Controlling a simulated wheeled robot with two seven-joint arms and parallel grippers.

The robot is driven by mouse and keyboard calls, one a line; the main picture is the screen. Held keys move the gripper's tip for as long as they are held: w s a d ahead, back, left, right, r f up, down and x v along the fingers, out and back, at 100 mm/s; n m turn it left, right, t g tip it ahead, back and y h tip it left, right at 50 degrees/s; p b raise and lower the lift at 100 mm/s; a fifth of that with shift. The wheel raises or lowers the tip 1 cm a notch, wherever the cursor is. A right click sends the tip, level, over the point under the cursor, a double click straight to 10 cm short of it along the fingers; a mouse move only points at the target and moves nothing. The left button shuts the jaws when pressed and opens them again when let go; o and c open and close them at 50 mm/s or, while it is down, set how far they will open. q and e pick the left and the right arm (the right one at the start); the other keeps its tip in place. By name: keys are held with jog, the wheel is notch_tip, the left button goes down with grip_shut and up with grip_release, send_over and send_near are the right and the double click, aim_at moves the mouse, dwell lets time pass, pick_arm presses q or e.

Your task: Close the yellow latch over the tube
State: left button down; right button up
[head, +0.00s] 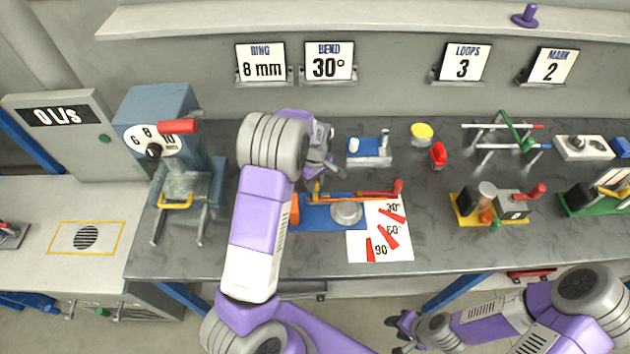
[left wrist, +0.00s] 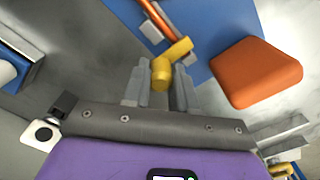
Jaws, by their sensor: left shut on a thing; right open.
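The tube bender's blue base (head: 318,216) lies on the bench, with a round grey disc (head: 347,212) and an orange block (head: 294,209). The orange block also shows in the left wrist view (left wrist: 256,72). A thin copper-orange tube (head: 350,195) runs along the base; part of it shows in the left wrist view (left wrist: 152,22). The yellow latch (left wrist: 180,49) is at the tube, also small in the head view (head: 317,191). My left gripper (left wrist: 161,85) is shut on the latch's rounded yellow end. Whether the latch lies over the tube is unclear. My right gripper (head: 400,325) is open and empty before the bench.
A white angle sheet (head: 365,245) with red marks lies beside the base. A small blue and white fixture (head: 369,150) stands behind. A blue-grey machine (head: 175,140) stands left. A yellow-based fixture (head: 490,207) stands right. The bench front is mostly clear.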

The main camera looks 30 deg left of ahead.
dwell(0.4)
pick_arm(q)
jog(key=c, duration=0.9)
grip_release()
notch_tip(320, 180, up, 8)
jog(key=shift+f+p, duration=0.2)
jog(key=shift+p, duration=0.45)
